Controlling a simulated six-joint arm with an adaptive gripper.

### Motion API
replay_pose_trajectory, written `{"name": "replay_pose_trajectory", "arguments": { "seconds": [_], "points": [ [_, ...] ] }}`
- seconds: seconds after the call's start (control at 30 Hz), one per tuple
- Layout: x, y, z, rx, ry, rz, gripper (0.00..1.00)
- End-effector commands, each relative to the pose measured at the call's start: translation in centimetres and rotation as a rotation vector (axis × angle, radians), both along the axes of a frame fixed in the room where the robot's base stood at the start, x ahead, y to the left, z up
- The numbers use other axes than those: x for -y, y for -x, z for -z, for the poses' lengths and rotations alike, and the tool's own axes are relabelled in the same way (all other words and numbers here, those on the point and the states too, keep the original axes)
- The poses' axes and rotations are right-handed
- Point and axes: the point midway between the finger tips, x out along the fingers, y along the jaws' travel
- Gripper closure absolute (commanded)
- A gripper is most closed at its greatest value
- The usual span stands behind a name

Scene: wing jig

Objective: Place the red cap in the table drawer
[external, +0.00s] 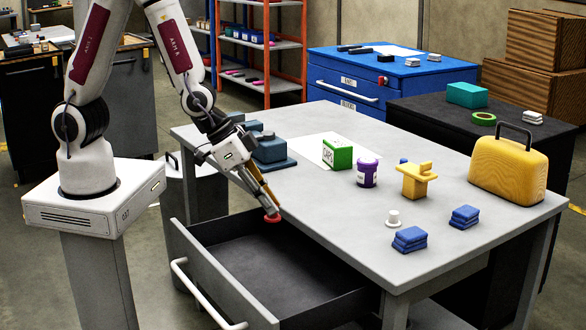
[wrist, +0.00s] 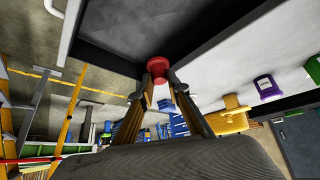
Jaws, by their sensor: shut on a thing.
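The red cap (external: 271,218) is held between the fingertips of my gripper (external: 264,203). In the wrist view the red cap (wrist: 157,67) sits at the tips of my gripper (wrist: 158,82), with both fingers closed around it. The table drawer (external: 270,280) is pulled open at the front of the grey table and looks empty. In the external view the cap appears over the drawer's back area near the tabletop's edge; its exact height cannot be told. The drawer also shows in the wrist view (wrist: 140,35).
A blue-grey vise (external: 270,150) stands near my arm. The drawer has a white handle (external: 200,295).

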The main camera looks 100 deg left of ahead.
Motion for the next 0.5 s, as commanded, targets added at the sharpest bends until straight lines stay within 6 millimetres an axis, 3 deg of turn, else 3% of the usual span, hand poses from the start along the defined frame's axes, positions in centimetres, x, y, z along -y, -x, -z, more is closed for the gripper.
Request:
{"name": "replay_pose_trajectory", "arguments": {
  "seconds": [0.5],
  "points": [
    [-3.9,1.4,5.6,-0.009,-0.002,-0.344,0.97]
  ]
}}
